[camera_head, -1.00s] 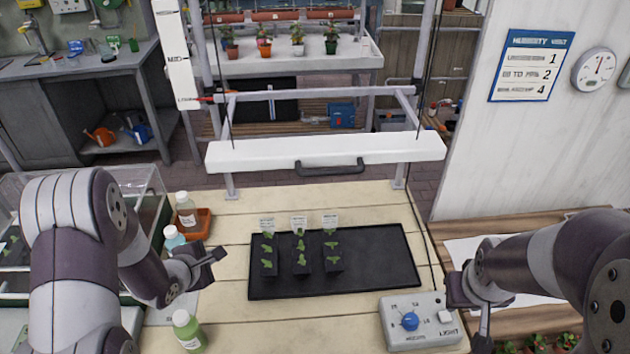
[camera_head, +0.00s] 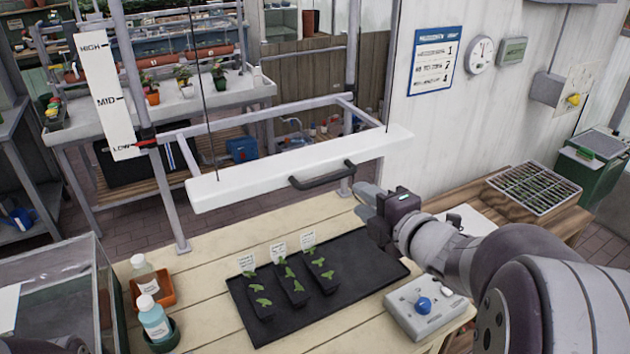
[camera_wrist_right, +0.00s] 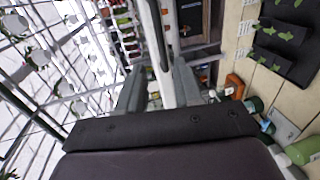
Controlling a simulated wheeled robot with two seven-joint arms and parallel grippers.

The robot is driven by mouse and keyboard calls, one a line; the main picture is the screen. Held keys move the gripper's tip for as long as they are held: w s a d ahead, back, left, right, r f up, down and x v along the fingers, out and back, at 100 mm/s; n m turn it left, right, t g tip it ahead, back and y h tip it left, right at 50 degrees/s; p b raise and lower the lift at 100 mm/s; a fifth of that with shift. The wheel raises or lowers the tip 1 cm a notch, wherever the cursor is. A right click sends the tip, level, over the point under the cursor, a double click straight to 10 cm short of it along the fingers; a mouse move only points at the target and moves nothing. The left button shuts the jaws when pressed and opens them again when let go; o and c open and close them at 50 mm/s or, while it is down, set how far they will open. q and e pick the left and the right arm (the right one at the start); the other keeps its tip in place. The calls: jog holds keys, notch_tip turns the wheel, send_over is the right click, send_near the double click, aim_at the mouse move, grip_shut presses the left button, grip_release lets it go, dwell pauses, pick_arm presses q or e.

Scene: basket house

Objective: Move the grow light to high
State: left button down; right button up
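The grow light (camera_head: 250,172) is a long white bar with a dark handle (camera_head: 322,175) on its front, hanging on thin cables over the table. It also shows in the wrist view (camera_wrist_right: 182,50). A scale board (camera_head: 106,98) reads HIGH, MID and LOW; the red pointer (camera_head: 147,143) is at LOW. My right gripper (camera_head: 364,206) is just right of the handle and apart from it. In the wrist view its two fingers (camera_wrist_right: 158,90) are spread, with the bar and handle beyond them. My left gripper is out of view.
A black tray (camera_head: 375,270) with seedling pots lies below the light. A control box with a blue knob (camera_head: 405,309) stands at the table's right front. Bottles (camera_head: 155,320) stand at the left beside a clear-walled box (camera_head: 75,290). A light post (camera_head: 180,210) rises behind the table.

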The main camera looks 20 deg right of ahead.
aim_at(332, 180)
jog(key=x, duration=0.6)
jog(key=p+x, duration=0.1)
jog(key=x, duration=0.5)
jog(key=shift+w+d, duration=0.1)
jog(key=shift+d, duration=0.15)
jog(key=shift+w+a, duration=0.2)
jog(key=shift+a, duration=0.1)
jog(key=shift+d, duration=0.15)
grip_shut()
